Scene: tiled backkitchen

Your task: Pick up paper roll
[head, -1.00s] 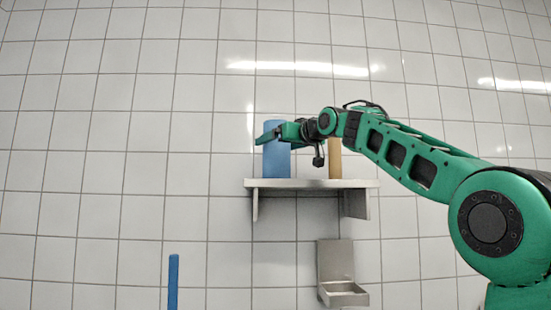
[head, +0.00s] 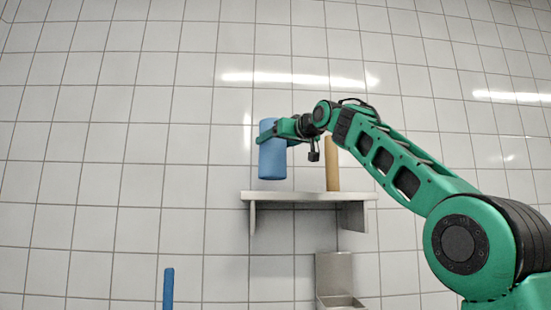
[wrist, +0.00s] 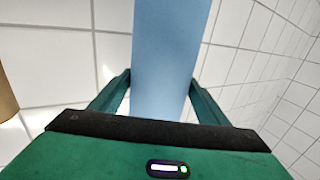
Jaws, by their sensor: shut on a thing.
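The paper roll is a blue upright cylinder (head: 273,160) at the left end of the wall shelf in the head view. Its bottom is a little above the shelf top, with a gap below it, and it leans slightly. My green gripper (head: 268,137) comes from the right and is shut on its upper part. In the wrist view the blue roll (wrist: 168,50) stands between my two fingers (wrist: 160,85), one on each side. The far finger is largely hidden behind the roll in the head view.
A thin tan cylinder (head: 332,165) stands on the grey shelf (head: 305,197), right of the blue roll and below my wrist. A metal holder (head: 335,272) is on the wall below. A blue post (head: 168,287) stands lower left. The tiled wall (head: 110,130) is close behind.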

